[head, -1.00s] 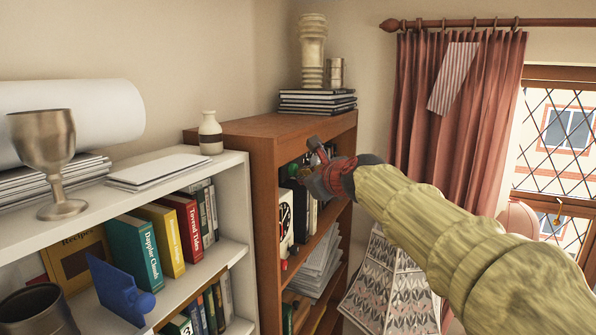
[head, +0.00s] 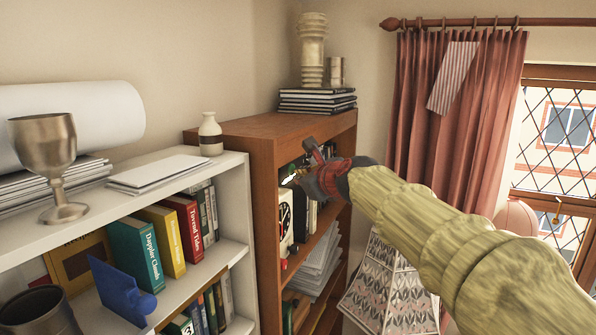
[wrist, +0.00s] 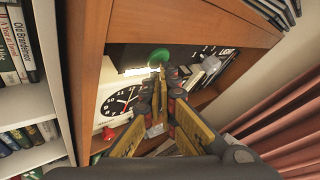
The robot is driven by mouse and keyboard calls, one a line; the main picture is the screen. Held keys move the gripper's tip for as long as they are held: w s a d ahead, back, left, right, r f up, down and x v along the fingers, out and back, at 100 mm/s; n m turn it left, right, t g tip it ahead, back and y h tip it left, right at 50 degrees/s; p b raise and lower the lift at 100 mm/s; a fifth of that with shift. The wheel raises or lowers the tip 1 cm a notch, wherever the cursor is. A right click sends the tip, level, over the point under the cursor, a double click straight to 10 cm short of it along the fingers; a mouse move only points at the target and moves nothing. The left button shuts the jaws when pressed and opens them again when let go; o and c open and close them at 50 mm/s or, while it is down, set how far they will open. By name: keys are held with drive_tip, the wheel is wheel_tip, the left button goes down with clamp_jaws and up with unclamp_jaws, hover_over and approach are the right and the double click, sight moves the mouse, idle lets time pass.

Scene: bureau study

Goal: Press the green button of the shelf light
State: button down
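The shelf light is a dark box (wrist: 205,55) under a board of the brown bookcase, with white lettering partly reading "LIGHT" in the wrist view. Its round green button (wrist: 160,57) faces my gripper. A bright white lit strip (wrist: 140,71) shows beside the button, and a white glow (head: 290,175) shows in the head view. My gripper (wrist: 159,76) looks shut and empty, its fingertips together at the button's lower edge. I cannot tell whether they touch it. In the head view my gripper (head: 290,182) reaches into the bookcase's upper opening.
The brown bookcase (head: 240,130) has a clock (wrist: 122,101) and books close below the light. A white shelf (head: 235,172) with books, a goblet (head: 45,150) and a small bottle (head: 210,134) stands left. A lampshade (head: 385,290) and curtain (head: 450,110) are right.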

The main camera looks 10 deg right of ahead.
drive_tip(key=shift+d, duration=0.1)
drive_tip(key=shift+s+d+r, duration=0.1)
drive_tip(key=shift+s+d, duration=0.1)
drive_tip(key=shift+s, duration=0.05)
drive_tip(key=s+d+b, duration=0.2)
drive_tip(key=d, duration=0.1)
drive_tip(key=s+d+b, duration=0.1)
drive_tip(key=shift+s+d+b, duration=0.25)
drive_tip(key=shift+d+b, duration=0.15)
idle(0.4)
